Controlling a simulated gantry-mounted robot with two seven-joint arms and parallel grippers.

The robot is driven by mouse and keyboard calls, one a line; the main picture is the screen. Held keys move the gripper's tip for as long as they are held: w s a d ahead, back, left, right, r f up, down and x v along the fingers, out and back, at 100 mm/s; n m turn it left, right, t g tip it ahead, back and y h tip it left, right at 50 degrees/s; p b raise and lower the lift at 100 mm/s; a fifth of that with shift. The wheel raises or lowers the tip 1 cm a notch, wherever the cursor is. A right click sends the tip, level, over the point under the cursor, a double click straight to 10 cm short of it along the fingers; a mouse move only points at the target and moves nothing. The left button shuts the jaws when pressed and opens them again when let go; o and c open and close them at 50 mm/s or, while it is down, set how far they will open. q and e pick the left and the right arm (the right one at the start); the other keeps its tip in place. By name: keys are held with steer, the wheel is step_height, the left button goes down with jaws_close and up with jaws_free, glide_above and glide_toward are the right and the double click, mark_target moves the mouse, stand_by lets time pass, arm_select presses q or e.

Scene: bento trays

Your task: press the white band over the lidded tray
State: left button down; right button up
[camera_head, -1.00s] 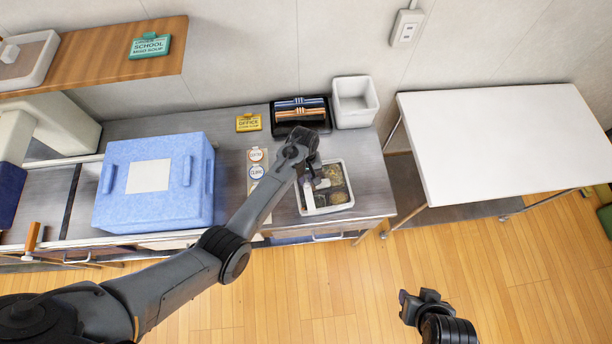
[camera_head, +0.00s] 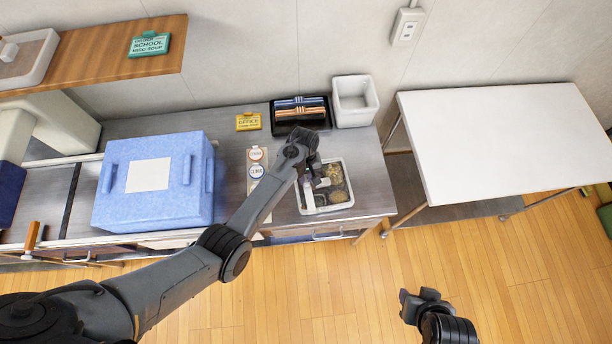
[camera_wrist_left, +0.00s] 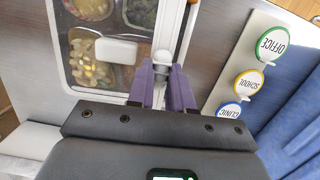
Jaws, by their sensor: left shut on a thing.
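The lidded tray (camera_head: 351,199) sits on the steel counter, with a pale rim and several food compartments showing through its clear cover. In the left wrist view its pale rim (camera_wrist_left: 62,62) frames the food. My left gripper (camera_wrist_left: 163,82) is shut, its purple fingers around a small white piece at the tray's edge. This piece appears to belong to the white band (camera_wrist_left: 169,28), a pale strip along that edge. In the head view my left wrist hides part of the tray and band. My right gripper (camera_head: 425,297) hangs over the floor, away from the counter; its opening is unclear.
A blue box (camera_head: 150,205) stands left of the tray. Behind are a black holder (camera_head: 322,127) with dark and orange bands, a white bin (camera_head: 356,102) and a yellow OFFICE sign (camera_head: 249,122). Round labels (camera_head: 255,155) lie beside the tray. A bare white table (camera_head: 500,140) is at right.

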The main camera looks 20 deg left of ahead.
arm_select(q)
steer(key=shift+f, duration=0.4)
steer(key=shift+f+b, duration=0.65)
steer(key=shift+f, duration=0.1)
steer(key=shift+f, duration=0.35)
steer(key=shift+f, duration=0.15)
stand_by(0.5)
steer(key=shift+c, duration=1.9)
jaws_free()
